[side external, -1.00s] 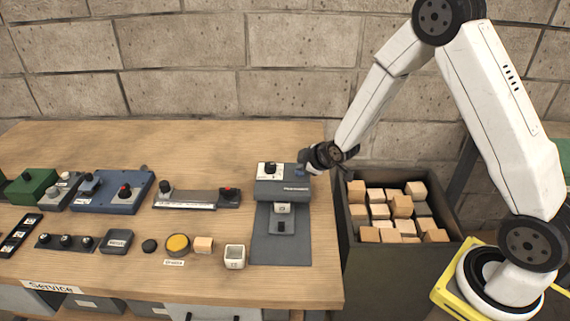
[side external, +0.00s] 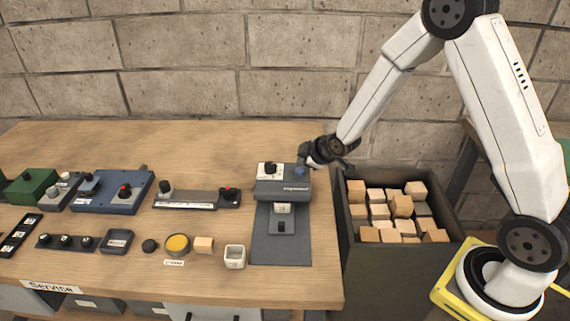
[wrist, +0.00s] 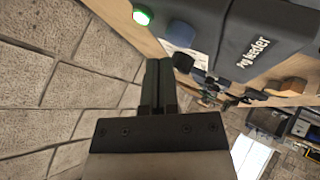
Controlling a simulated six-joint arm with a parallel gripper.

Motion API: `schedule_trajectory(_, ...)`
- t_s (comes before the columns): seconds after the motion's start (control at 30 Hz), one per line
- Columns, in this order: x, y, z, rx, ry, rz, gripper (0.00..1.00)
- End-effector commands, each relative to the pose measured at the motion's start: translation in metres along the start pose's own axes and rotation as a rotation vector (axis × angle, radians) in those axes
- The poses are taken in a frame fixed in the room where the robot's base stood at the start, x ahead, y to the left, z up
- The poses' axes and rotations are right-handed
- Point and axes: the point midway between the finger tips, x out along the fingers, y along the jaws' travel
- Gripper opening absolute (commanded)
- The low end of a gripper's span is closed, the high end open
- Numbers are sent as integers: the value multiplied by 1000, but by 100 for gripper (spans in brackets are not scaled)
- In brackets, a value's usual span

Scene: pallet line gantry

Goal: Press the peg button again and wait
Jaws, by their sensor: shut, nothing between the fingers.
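The peg feeder (side external: 283,188) is a grey machine at the right end of the wooden bench. Its lettering "Peg feeder" (wrist: 257,52) reads in the wrist view. My gripper (side external: 304,152) is close by the feeder's right back corner, at the blue button. In the wrist view its two dark fingers (wrist: 158,62) are together and empty, with the tips near the button. I cannot tell whether they touch it.
A green lamp (wrist: 143,15) shows beside the button. A dark bin (side external: 398,250) of wooden blocks stands right of the bench. The block wall (side external: 240,60) is behind.

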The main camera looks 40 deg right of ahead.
Motion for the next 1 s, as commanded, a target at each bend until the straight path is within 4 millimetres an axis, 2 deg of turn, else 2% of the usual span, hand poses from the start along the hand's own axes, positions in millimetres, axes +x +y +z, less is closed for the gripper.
schedule_trajectory(0.7, -31, 23, -23, 0, 2, 1, 0)
schedule_trajectory(1.0, -35, 25, -25, 0, 0, 0, 0)
